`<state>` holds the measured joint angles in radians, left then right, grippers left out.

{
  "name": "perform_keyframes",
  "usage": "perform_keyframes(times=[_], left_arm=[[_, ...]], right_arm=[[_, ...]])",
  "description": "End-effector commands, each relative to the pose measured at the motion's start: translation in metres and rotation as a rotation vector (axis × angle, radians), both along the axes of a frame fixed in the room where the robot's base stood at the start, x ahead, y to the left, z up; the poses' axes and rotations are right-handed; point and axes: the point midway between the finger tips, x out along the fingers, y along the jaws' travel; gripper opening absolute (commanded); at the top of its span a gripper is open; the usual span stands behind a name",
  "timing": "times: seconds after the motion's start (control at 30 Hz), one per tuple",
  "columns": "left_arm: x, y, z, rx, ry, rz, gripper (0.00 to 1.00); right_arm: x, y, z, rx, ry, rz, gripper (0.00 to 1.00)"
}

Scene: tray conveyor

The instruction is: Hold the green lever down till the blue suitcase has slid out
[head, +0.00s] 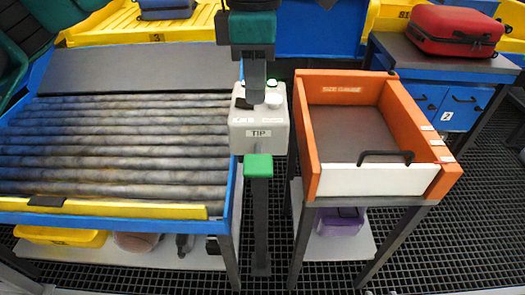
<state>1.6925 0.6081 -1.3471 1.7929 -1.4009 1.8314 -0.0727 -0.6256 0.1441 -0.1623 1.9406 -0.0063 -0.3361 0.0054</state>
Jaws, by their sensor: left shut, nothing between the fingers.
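The green lever (258,166) sticks out from the front of a grey box marked TIP (260,135), which stands on a dark post. My left gripper (255,95) comes down from the top of the head view with its fingers shut and empty. Its tips overlap the top of the box in the picture, behind the lever and apart from it. The blue suitcase (166,9) lies on the yellow slatted tray at the back left, cut off by the top edge. My right gripper is not in view.
A grey roller conveyor (120,140) with a blue frame fills the left. Right of the post stands an orange SIZE GAUGE bin (310,120), empty, with a white front and black handle. A red suitcase (453,30) lies on a bench at the back right.

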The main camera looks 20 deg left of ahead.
Motion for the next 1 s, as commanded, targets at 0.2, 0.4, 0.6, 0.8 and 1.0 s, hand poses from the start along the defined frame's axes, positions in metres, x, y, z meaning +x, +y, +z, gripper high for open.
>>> perform_keyframes(times=[0.2,0.4,0.6,0.8,1.0], left_arm=[[0.001,0.001,0.001,0.005,-0.003,0.002,0.0],[0.0,0.001,-0.003,0.003,-0.001,0.001,0.0],[0.0,0.001,-0.03,0.004,0.002,0.001,0.0],[-0.001,0.001,-0.074,0.004,0.002,0.001,0.0],[-0.001,0.001,-0.111,0.003,0.002,0.001,0.0]], right_arm=[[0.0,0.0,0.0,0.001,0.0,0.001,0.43],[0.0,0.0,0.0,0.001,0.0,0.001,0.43],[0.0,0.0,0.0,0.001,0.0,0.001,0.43],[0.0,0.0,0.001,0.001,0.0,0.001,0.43],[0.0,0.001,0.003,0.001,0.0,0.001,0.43]])
